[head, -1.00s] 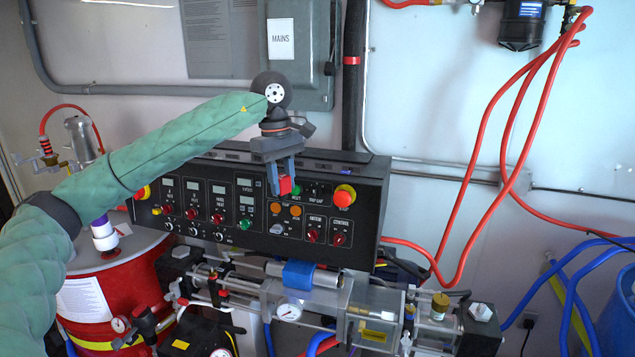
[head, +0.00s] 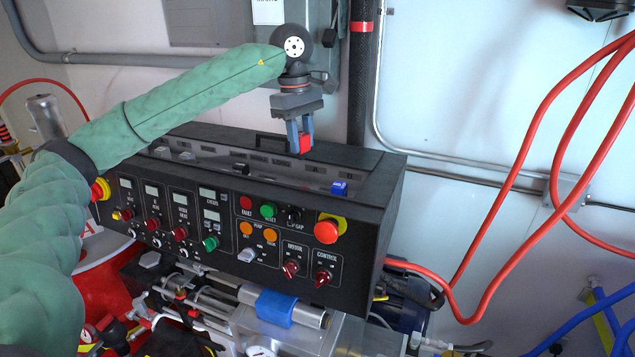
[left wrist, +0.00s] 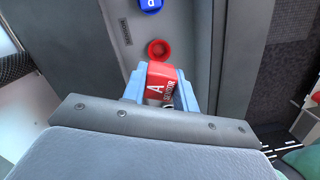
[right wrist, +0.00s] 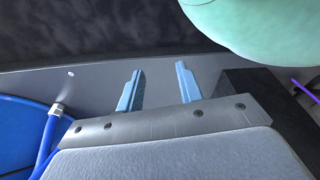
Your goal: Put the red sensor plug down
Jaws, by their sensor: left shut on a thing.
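The red sensor plug (head: 305,143) is held between the fingertips of my left gripper (head: 302,134), above the top of the black control box. In the left wrist view the red plug (left wrist: 160,82), marked with a white A, sits between the blue fingers of the shut gripper (left wrist: 162,92). A red round socket (left wrist: 159,50) lies just beyond the plug on the grey top strip. My right gripper (right wrist: 158,88) is open and empty in the right wrist view.
The black control box (head: 385,215) carries knobs, displays and a red stop button (head: 326,231) on its front. A grey cabinet (head: 322,60) and a dark vertical pipe (head: 362,80) stand behind. Red hoses (head: 560,130) hang at the right.

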